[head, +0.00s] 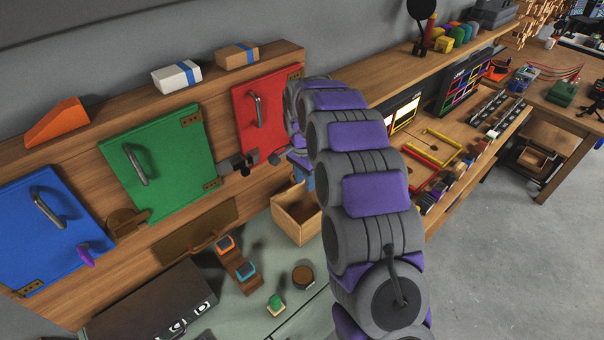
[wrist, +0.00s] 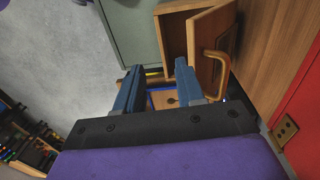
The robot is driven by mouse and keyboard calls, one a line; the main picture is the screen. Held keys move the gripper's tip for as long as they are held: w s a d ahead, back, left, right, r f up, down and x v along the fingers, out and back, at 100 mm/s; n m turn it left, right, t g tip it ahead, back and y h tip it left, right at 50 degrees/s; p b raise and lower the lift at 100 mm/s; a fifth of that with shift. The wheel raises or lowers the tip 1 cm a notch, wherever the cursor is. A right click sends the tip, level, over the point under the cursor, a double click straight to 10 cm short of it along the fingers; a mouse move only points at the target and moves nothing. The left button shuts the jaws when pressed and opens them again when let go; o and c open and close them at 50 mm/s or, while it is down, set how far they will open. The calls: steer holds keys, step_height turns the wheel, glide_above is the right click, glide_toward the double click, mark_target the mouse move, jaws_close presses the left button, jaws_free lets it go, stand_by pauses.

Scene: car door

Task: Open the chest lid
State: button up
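An open-topped wooden box (head: 297,222) stands below the red door in the head view. I cannot tell whether it is the chest. In the wrist view, a wooden box (wrist: 173,40) with a handled panel (wrist: 207,32) tilted beside it lies just beyond my gripper (wrist: 160,82). My gripper's two blue fingers are apart, with nothing held between them. The curved handle (wrist: 219,68) is right of the right finger, not between the fingers. In the head view my arm hides most of the gripper. A dark case (head: 150,308) with silver latches lies shut at the lower left.
A wooden backboard carries blue (head: 48,225), green (head: 160,165) and red (head: 265,112) doors with handles. Small blocks (head: 243,272) and a round brown piece (head: 303,277) lie on the green surface. A workbench (head: 440,150) with parts stands right of my arm. Grey floor (head: 500,270) is clear.

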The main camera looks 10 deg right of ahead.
steer(key=shift+s+d+r+b, duration=0.1)
steer(key=shift+s+r+b, duration=0.1)
steer(key=shift+s, duration=1.2)
steer(key=shift+s+d+r+b, duration=0.1)
steer(key=shift+s+b, duration=0.1)
steer(key=shift+s, duration=1.2)
steer(key=shift+c, duration=0.4)
